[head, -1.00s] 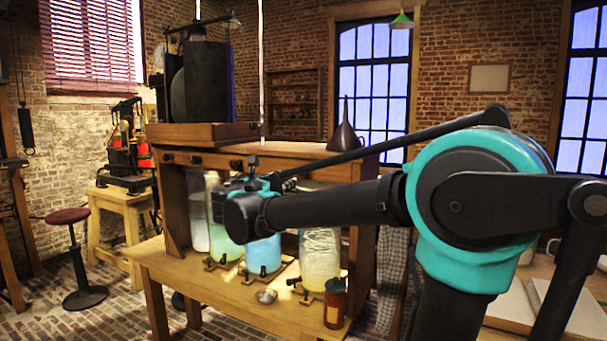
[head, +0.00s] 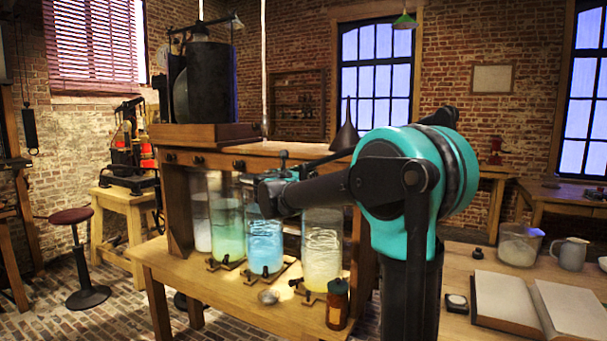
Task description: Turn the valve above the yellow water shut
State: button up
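The jar of yellow water (head: 322,262) stands at the right end of the row of glass jars under the wooden cabinet. The valve above it is hidden behind my arm. Other dark valve knobs show on the cabinet's front board: one at the left (head: 168,157), one beside it (head: 198,160) and one further right (head: 238,165). My gripper (head: 284,160) is at the height of that board, just left of above the yellow jar. My wrist covers much of it, so I cannot tell whether its fingers are open or touch a valve.
The blue jar (head: 265,240), green jar (head: 227,230) and clear jar (head: 202,235) stand to the left. A small metal dish (head: 268,297) and a brown bottle (head: 337,305) are near the bench's front edge. An open book (head: 540,300) lies on the right table.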

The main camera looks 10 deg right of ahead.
jog(key=shift+c, duration=0.3)
jog(key=c, duration=1.1)
jog(key=m, duration=0.9)
jog(key=shift+h, duration=0.3)
jog(key=m, duration=0.5)
jog(key=shift+m+h, duration=0.4)
jog(key=shift+m, duration=2)
